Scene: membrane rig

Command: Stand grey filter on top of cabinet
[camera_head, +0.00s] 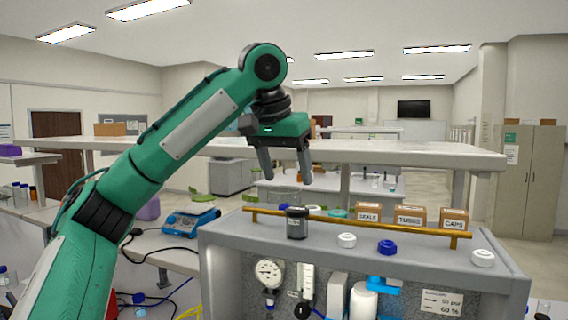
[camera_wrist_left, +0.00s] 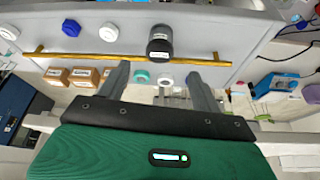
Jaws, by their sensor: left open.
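The grey filter (camera_head: 297,223) is a dark grey cylinder with a black cap and a pale label. It stands upright on the light grey top of the cabinet (camera_head: 240,234), close by the brass rail. Whether it touches the rail I cannot tell. It also shows in the left wrist view (camera_wrist_left: 160,42), just beyond the fingertips. My left gripper (camera_head: 288,180) is open and empty, fingers pointing down, above the filter and apart from it. The gripper shows in the left wrist view too (camera_wrist_left: 157,75). My right gripper is out of view.
The brass rail (camera_head: 370,223) runs along the cabinet top. White caps (camera_head: 347,240) and a blue cap (camera_head: 387,247) lie in front of it. Labelled boxes (camera_head: 411,217) stand behind. A blue device (camera_head: 190,222) sits on the bench at left. A long shelf (camera_head: 400,153) spans behind.

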